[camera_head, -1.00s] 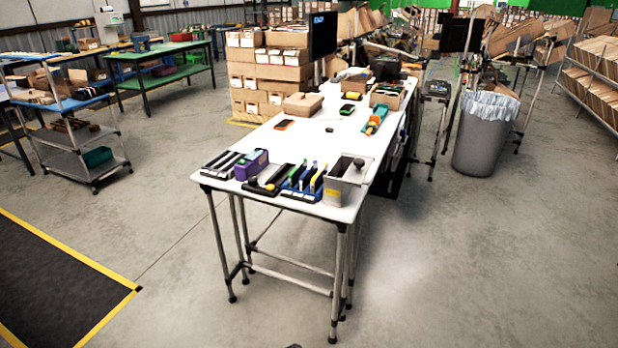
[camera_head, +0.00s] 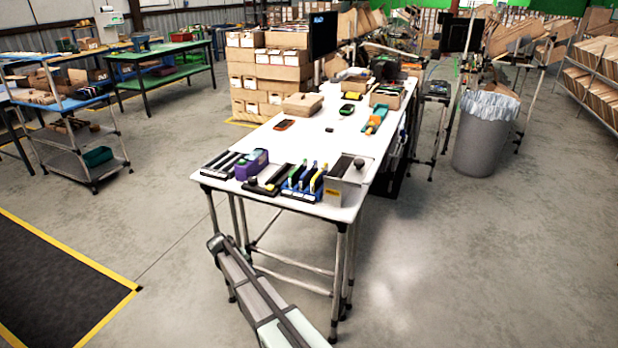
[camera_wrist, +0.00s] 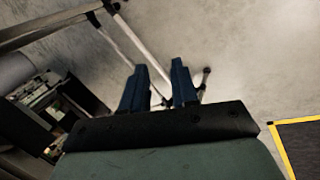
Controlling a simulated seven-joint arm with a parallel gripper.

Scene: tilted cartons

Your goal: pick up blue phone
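I cannot pick out a phone that is clearly blue. A flat, dark-screened handheld with an orange edge (camera_head: 284,125) lies on the white table (camera_head: 240,141). A yellow-and-black handheld (camera_head: 351,96) lies farther back. A small dark item (camera_head: 329,130) sits near the table's middle, too small to identify. A rack of blue, yellow and green-edged slim items (camera_head: 303,180) stands at the near edge. In the wrist view, my gripper (camera_wrist: 159,66) has two dark blue fingers apart with nothing between them. It faces floor and table legs, with no phone in that view.
A grey metal bin (camera_head: 347,186), a purple box (camera_head: 251,165) and black trays crowd the table's near edge. A brown carton (camera_head: 303,104) and a monitor (camera_head: 323,35) stand farther back. The table's middle is mostly clear. A grey trash can (camera_head: 484,134) stands to the right.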

